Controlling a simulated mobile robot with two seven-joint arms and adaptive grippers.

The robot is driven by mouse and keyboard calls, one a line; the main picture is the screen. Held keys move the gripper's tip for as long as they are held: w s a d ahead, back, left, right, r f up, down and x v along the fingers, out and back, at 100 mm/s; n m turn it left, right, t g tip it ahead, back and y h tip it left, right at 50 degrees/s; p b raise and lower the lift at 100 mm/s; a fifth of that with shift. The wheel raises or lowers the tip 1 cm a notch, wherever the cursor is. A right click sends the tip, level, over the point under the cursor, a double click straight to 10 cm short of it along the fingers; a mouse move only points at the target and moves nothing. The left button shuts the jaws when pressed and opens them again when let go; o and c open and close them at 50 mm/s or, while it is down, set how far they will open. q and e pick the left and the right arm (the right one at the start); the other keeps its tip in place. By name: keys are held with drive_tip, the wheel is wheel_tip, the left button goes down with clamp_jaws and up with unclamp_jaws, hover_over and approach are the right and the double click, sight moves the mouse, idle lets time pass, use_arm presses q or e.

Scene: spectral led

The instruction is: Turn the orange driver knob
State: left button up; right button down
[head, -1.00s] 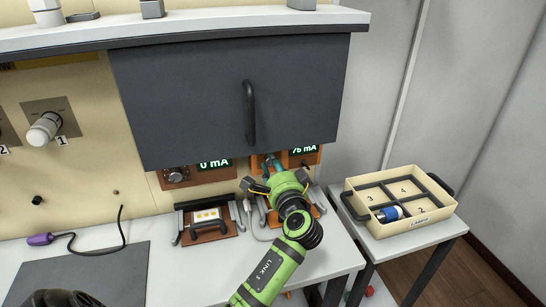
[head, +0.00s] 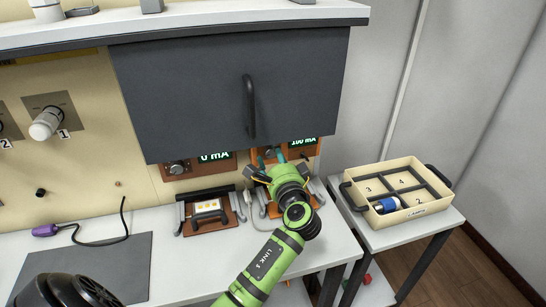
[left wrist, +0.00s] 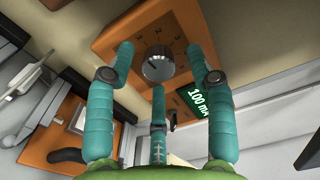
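The orange driver (head: 311,150) is a box under the dark cabinet door, and its display reads 100 mA. Its silver knob (left wrist: 157,66) has a dial of marks around it in the left wrist view. The knob is hidden in the head view. My left gripper (head: 269,160) is in front of the driver. In the left wrist view my left gripper (left wrist: 158,62) has its teal fingers spread around the knob, with gaps at both sides. The lower finger's tip is close below the knob; contact cannot be told. My right gripper is not in view.
A brown driver (head: 180,170) reading 0 mA stands to the left. Below it is a fixture (head: 209,216) with a handle. The dark cabinet door (head: 225,95) hangs just above. A cream tray (head: 392,220) with a blue-and-white item stands on the right-hand table.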

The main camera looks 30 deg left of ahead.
use_arm(q)
drive_tip(key=shift+s+d, duration=0.1)
drive_tip(key=shift+s, duration=0.05)
drive_tip(key=v, duration=1.1)
drive_tip(key=shift+s+d, duration=0.2)
drive_tip(key=shift+d, duration=0.15)
idle(0.4)
